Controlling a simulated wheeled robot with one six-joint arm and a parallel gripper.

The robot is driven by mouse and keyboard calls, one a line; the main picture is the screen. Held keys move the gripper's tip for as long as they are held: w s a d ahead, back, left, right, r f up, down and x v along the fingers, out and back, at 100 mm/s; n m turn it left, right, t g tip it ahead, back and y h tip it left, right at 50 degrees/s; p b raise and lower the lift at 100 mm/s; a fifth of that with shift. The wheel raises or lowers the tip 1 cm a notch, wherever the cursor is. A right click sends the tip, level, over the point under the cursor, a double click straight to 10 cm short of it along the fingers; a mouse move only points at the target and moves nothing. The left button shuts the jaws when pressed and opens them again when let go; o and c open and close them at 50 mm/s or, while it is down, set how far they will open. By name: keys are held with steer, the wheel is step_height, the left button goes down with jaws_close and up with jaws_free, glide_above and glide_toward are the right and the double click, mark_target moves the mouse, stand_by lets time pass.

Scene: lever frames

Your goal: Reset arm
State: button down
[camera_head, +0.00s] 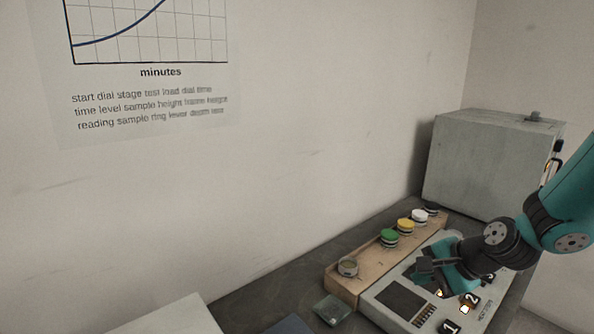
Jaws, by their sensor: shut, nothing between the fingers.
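My arm reaches in from the right edge in teal and black. My gripper (424,270) is at its left end, above a pale control panel (385,292) with a dark square screen and buttons numbered 1 and 2. The gripper is shut and empty. It hides part of the panel, and I cannot tell how high above it the fingers are.
A large grey box (480,165) stands at the back right. A small greenish square (332,310) lies on the dark table.

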steer(key=s+a+r+n+g, duration=0.3)
steer(key=s+a+r+n, duration=0.4)
steer(key=s+a+n, duration=0.1)
steer(key=s+a+r+n+g, duration=0.1)
steer(key=s+n, duration=0.2)
steer(key=s, duration=0.2)
steer(key=s+a+r+n+b, duration=0.1)
steer(key=s+r+n, duration=0.1)
steer(key=s+n, duration=0.2)
steer(key=s+a+r+n+g+h, duration=0.1)
steer(key=s+r+n, duration=0.1)
steer(key=s+n, duration=0.2)
steer(key=s, duration=0.2)
steer(key=shift+s+a+r+g, duration=0.2)
steer(key=shift+s+r+g, duration=0.05)
steer(key=shift+s+g, duration=0.05)
